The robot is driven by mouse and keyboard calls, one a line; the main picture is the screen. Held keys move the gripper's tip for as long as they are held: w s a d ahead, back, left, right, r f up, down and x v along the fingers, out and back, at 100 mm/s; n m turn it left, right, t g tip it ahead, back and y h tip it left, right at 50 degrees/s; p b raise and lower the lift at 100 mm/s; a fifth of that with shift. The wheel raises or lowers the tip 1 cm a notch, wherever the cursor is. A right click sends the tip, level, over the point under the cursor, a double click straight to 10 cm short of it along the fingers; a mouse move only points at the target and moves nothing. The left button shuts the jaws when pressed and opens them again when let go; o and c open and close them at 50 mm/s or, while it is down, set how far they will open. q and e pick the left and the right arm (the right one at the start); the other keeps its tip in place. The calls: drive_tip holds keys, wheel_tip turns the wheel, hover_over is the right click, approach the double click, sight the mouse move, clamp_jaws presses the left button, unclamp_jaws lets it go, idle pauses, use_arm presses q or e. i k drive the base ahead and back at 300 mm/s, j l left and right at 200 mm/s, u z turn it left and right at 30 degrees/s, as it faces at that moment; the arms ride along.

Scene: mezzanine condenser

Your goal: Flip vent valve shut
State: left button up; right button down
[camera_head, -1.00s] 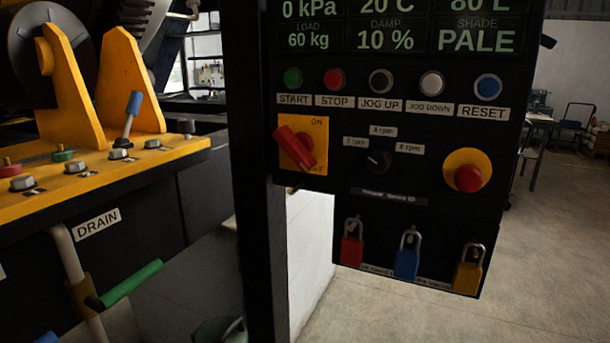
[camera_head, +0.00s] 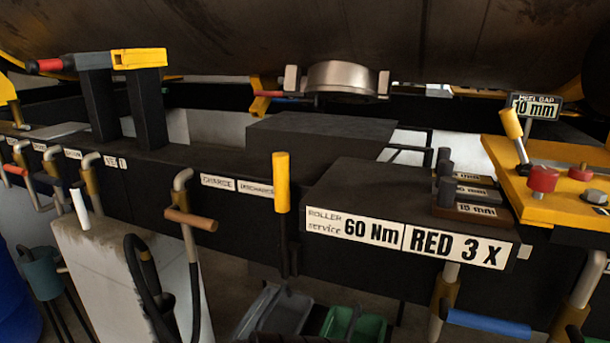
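Several pipe valves with coloured lever handles line the front of the dark machine frame. From the left they include one with a red-orange handle (camera_head: 15,170), one with a white handle hanging down (camera_head: 80,208) and one with a brown handle lying near level (camera_head: 190,219). A valve with a blue, near-level handle (camera_head: 488,323) is at lower right. A small label (camera_head: 115,161) stands above the white-handled valve, but I cannot read it surely. I cannot tell which valve is the vent valve. Neither gripper is in view.
A yellow upright handle (camera_head: 281,183) stands in front of the frame. A black hose (camera_head: 150,285) hangs below the brown-handled valve. Grey and green bins (camera_head: 355,326) are below. A yellow plate (camera_head: 535,182) with knobs juts out at right. A large dark drum (camera_head: 300,30) spans the top.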

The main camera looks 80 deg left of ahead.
sight(84, 219)
drive_tip(key=u, duration=3.6)
